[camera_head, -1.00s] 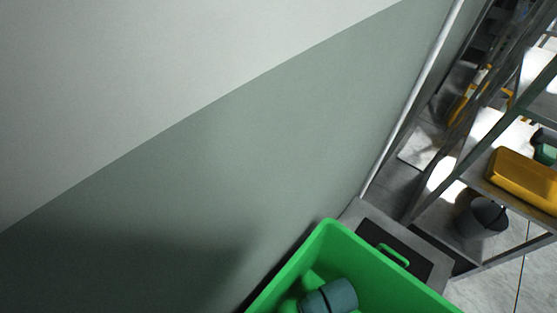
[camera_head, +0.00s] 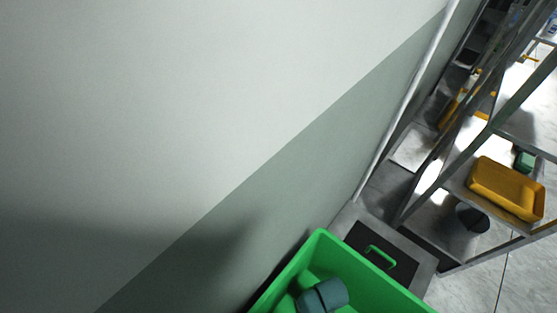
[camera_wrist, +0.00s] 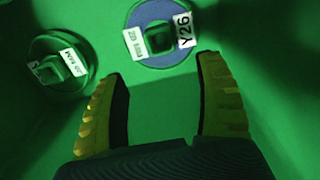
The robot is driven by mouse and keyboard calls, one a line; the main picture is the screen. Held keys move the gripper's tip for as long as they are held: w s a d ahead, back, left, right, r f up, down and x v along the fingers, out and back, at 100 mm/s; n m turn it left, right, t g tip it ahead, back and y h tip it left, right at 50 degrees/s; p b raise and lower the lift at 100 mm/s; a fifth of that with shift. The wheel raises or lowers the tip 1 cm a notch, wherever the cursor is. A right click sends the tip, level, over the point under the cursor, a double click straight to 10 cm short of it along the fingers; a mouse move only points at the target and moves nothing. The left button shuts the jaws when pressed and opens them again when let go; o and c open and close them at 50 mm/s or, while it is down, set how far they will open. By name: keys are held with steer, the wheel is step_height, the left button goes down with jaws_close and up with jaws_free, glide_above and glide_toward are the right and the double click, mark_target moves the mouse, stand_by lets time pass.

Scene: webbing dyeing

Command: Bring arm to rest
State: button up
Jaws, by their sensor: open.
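My gripper (camera_wrist: 160,85) shows in the wrist view with its two yellow-and-black fingers spread apart and nothing between them. Past the fingertips, inside a green bin, are a roll with a blue face (camera_wrist: 160,15) and labels reading "ZB MM" and "Y26", and a dark green-looking roll (camera_wrist: 62,65) with a white label at the left. Both rolls look apart from the fingers. In the head view my gripper is not seen. The green bin (camera_head: 385,290) stands at the bottom, with dark teal rolls (camera_head: 325,295) in it.
A grey wall (camera_head: 200,120) fills the left. Right of the bin is a grey unit with a black top and green handle (camera_head: 380,257). A metal shelf at the right carries a yellow tray (camera_head: 507,190), with a dark bucket (camera_head: 472,218) below. Open floor (camera_head: 480,285) shows lower right.

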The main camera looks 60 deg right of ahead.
step_height(320, 180, up, 8)
steer(key=p, duration=0.7)
